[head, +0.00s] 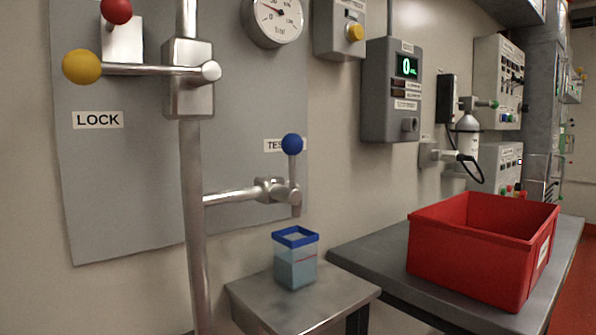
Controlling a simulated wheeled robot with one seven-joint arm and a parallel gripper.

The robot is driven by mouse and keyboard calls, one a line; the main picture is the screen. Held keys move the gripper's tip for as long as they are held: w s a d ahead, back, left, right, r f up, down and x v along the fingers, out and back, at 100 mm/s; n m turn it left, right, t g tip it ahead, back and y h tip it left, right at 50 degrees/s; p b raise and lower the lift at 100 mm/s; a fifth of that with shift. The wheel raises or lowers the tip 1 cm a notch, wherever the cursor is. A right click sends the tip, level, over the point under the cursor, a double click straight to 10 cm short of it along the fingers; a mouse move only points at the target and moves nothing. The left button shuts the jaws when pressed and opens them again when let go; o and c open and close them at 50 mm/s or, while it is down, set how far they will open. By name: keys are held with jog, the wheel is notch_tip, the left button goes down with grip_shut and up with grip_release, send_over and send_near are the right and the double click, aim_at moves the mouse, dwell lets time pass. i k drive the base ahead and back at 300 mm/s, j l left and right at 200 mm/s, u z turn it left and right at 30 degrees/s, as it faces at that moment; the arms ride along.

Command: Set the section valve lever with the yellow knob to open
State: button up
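The section valve lever is a metal rod (140,70) with a yellow knob (82,66) at its left end. The rod lies roughly horizontal and points left from the valve body (188,85) on the vertical pipe (195,220). A label reading LOCK (97,120) sits on the grey panel below the rod. My gripper is not in the head view.
A red knob (116,10) is above the lever. A blue-knobbed lever (292,144) stands upright on the side pipe. A blue-rimmed clear container (295,262) stands on a small metal table (262,300). A red crate (470,255) is on the right bench.

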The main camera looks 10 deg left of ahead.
aim_at(81, 67)
jog(key=u, duration=0.4)
jog(key=j+u, duration=0.1)
jog(key=u, duration=0.35)
jog(key=i+u, duration=0.1)
jog(key=u, duration=0.3)
jog(key=j+u, duration=0.1)
jog(key=u, duration=0.3)
